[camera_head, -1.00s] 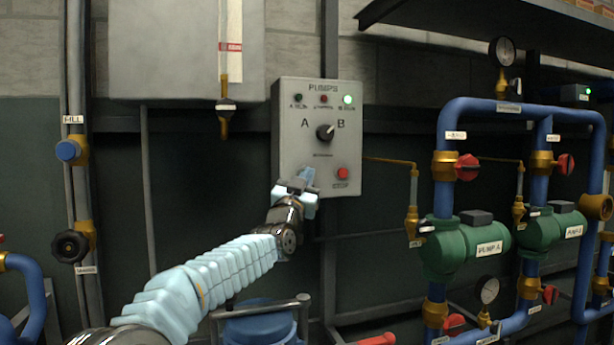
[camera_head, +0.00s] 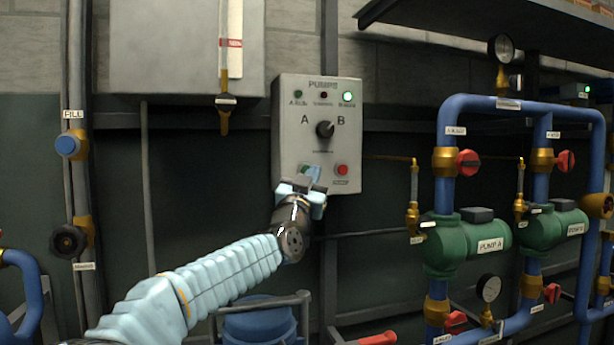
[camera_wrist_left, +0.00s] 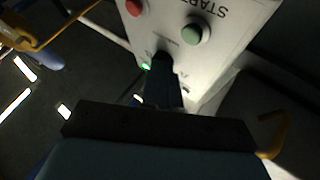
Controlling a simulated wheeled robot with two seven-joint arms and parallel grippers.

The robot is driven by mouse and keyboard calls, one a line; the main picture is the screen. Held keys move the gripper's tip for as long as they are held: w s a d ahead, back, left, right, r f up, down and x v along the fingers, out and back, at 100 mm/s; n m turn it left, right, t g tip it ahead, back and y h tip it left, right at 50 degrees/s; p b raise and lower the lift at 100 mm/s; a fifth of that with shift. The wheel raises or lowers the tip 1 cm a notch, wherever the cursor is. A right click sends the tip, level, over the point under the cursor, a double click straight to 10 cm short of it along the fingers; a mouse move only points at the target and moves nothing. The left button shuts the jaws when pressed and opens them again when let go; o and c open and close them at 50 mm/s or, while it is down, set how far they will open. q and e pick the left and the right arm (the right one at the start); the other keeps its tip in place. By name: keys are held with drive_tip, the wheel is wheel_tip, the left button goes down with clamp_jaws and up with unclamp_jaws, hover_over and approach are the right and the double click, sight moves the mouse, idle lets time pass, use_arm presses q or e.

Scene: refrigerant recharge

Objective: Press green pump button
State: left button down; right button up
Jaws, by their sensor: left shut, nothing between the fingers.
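The grey pump control box (camera_head: 285,140) hangs on the wall in the head view. The green start button (camera_wrist_left: 195,33) shows clearly in the left wrist view, where the panel appears upside down. In the head view my left gripper (camera_head: 312,173) is shut and empty in front of the panel's lower left and largely hides the button. The wrist view shows a gap between the button and the dark gripper body (camera_wrist_left: 160,124); I see no contact. The red button (camera_head: 342,170) is to the right, and the black A/B selector knob (camera_head: 325,129) is above. My right gripper is not in view.
The right-hand lamp (camera_head: 348,97) on the box is lit green. A gauge tube with a brass fitting (camera_head: 225,102) hangs left of the box. Blue pipes (camera_head: 445,125) and green pumps (camera_head: 452,243) stand to the right. A blue tank (camera_head: 258,328) is below my arm.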

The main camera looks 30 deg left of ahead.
use_arm(q)
drive_tip(key=shift+s+d, duration=0.7)
drive_tip(key=shift+d, duration=0.15)
idle(0.3)
